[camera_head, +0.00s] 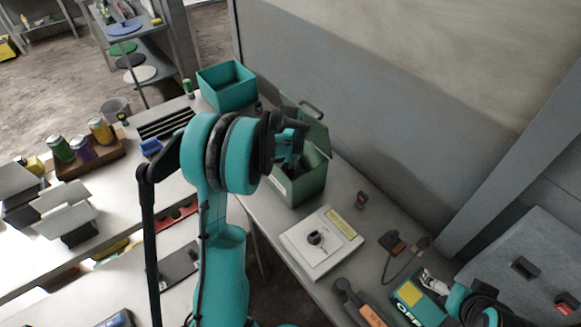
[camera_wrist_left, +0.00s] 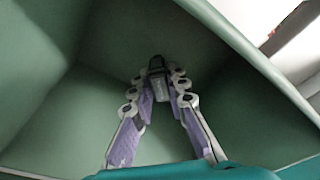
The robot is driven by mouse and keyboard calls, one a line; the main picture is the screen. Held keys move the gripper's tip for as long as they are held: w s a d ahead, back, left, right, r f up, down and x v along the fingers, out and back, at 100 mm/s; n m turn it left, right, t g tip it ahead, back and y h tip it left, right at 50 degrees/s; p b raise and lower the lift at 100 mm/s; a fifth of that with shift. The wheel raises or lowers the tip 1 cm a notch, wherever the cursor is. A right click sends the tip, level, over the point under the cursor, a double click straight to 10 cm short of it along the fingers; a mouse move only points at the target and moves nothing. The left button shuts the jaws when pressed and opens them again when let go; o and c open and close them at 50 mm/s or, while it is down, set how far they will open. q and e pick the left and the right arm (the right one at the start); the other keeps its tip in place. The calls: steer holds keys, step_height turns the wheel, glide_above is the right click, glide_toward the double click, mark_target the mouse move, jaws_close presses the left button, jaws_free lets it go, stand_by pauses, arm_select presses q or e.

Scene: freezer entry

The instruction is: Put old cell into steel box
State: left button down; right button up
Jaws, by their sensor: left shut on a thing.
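The green steel box (camera_head: 307,187) stands on the bench with its handled lid raised at the back. My left gripper (camera_head: 293,168) reaches down into its open top. In the left wrist view, the box's green inner walls (camera_wrist_left: 60,110) surround the fingers. The left gripper (camera_wrist_left: 160,90) is shut on a small dark grey cell (camera_wrist_left: 158,72) between its fingertips, inside the box. I cannot tell whether the cell touches the floor of the box. My wrist hides the cell in the head view. My right gripper (camera_head: 434,283) is at the lower right; its finger opening is unclear.
An open teal bin (camera_head: 226,86) stands behind the box. In front lie a white panel with a dark knob (camera_head: 315,239) and a small device with a cable (camera_head: 393,243). Cans (camera_head: 101,131) stand in a tray at left. A grey wall borders the bench.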

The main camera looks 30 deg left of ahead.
mark_target(290, 170)
arm_select(q)
steer(key=shift+f, duration=0.2)
steer(key=c, duration=1.5)
jaws_free()
steer(key=shift+r, duration=0.1)
steer(key=shift+r+p, duration=0.35)
steer(key=s+d+r+m+t+p, duration=0.1)
steer(key=s+d+r, duration=0.2)
steer(key=r, duration=0.5)
steer(key=s+d+r+p, duration=0.2)
steer(key=s+d+r, duration=0.1)
steer(key=r, duration=0.5)
steer(key=s+d+m+t, duration=0.3)
steer(key=s+d, duration=0.8)
steer(key=s, duration=0.4)
steer(key=shift+s+d+r+t+h, duration=0.15)
steer(key=shift+s+d+t+h, duration=0.2)
steer(key=shift+t, duration=0.45)
